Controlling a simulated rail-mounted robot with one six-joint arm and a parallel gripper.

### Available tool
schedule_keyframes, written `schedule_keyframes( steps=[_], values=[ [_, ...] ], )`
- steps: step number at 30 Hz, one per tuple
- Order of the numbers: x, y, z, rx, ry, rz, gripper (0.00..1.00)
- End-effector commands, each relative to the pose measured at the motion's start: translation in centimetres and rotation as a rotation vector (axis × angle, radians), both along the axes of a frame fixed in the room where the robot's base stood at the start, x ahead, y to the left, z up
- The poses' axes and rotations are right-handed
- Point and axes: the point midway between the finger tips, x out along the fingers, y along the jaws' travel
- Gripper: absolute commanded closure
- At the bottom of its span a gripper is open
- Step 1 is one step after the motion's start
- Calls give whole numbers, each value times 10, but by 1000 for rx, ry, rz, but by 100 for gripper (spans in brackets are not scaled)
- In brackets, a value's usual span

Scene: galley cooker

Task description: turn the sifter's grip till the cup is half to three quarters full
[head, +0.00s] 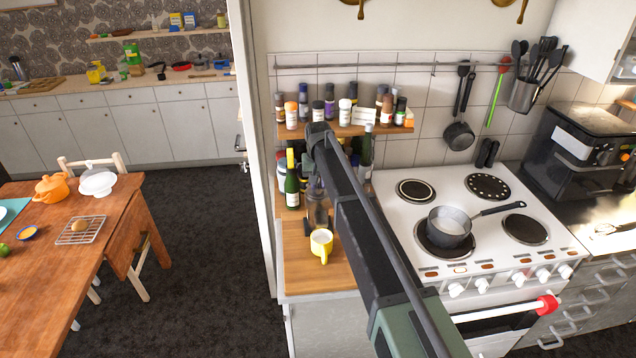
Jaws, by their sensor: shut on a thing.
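A yellow cup (321,246) stands on the wooden counter left of the cooker, its handle toward me. Its inside looks pale, but I cannot tell the fill level. Just behind and above it is the sifter (317,212), a dark, partly see-through upright body. My arm reaches over from the lower right, and my gripper (311,172) points down at the sifter's top. It is shut on the sifter's grip. The grip and fingertips are small and mostly hidden by my wrist.
A green bottle (291,182) stands close left of the sifter. A spice shelf (345,131) with several jars is behind my wrist. Right of the counter is the white cooker (400,213) with a saucepan (450,228) on it. The counter's front left is clear.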

Motion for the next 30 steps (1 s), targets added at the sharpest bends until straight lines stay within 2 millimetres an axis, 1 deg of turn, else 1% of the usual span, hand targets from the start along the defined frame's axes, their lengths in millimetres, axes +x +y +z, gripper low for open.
schedule_keyframes(
  steps=[5, 6, 10, 17, 20, 23, 26, 30],
  values=[
    [0, 0, 0, 0, 1, 1, 100],
    [0, 0, 0, 0, 1, 1, 73],
    [0, 0, 0, 0, 1, 1, 53],
    [0, 0, 0, 0, 0, 2, 52],
    [0, 0, 4, 0, 0, 2, 52],
    [0, 0, 18, 0, 0, 2, 52],
    [0, 0, 40, 0, 0, 2, 52],
    [0, 0, 77, 0, 0, 2, 52]
  ],
)
